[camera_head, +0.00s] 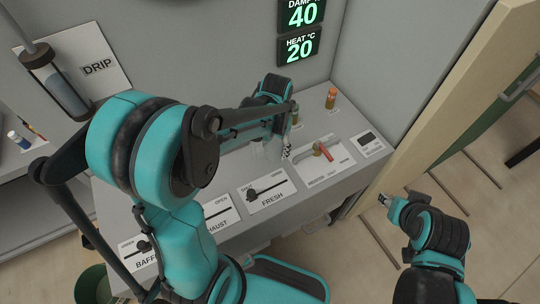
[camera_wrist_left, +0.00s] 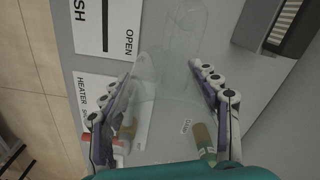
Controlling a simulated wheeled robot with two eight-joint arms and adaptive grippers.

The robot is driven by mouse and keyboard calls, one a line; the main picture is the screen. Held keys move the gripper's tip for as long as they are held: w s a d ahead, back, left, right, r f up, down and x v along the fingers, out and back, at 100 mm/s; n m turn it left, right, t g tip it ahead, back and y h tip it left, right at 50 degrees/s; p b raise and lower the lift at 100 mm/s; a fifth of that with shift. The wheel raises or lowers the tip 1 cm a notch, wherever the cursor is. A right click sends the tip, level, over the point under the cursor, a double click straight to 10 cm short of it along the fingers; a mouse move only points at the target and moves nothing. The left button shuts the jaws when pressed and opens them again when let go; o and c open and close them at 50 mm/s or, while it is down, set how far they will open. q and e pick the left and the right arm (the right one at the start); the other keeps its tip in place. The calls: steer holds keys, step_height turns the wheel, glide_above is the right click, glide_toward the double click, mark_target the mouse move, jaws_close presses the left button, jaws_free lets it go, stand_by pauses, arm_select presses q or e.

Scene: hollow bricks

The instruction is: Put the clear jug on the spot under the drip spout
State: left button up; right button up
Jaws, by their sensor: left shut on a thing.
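The clear jug (camera_wrist_left: 165,75) is see-through and lies between the two fingers of my left gripper (camera_wrist_left: 163,100) in the left wrist view. The gripper is shut on it. In the head view my left gripper (camera_head: 287,140) is over the far right part of the counter, with the jug (camera_head: 262,150) faintly visible beside it. The drip unit (camera_head: 57,88), a clear cylinder by the DRIP sign (camera_head: 98,67), stands at the far left. The spot beneath its spout is hidden behind my left arm. My right gripper (camera_head: 385,200) is beyond the counter's right end, its fingers too small to judge.
The counter (camera_head: 310,200) carries lever panels marked EXHAUST and FRESH (camera_head: 265,190) and a red-handled heater lever (camera_head: 324,151). An orange bottle (camera_head: 331,99) stands at the back right. A wooden door edge (camera_head: 440,100) is on the right. Small bottles (camera_head: 20,140) stand at far left.

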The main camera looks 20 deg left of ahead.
mark_target(271, 154)
arm_select(q)
steer(key=shift+a+f, duration=0.4)
steer(key=shift+a, duration=0.1)
step_height(271, 154, down, 4)
steer(key=shift+b, duration=0.9)
steer(key=shift+r, duration=0.1)
steer(key=o, duration=1.6)
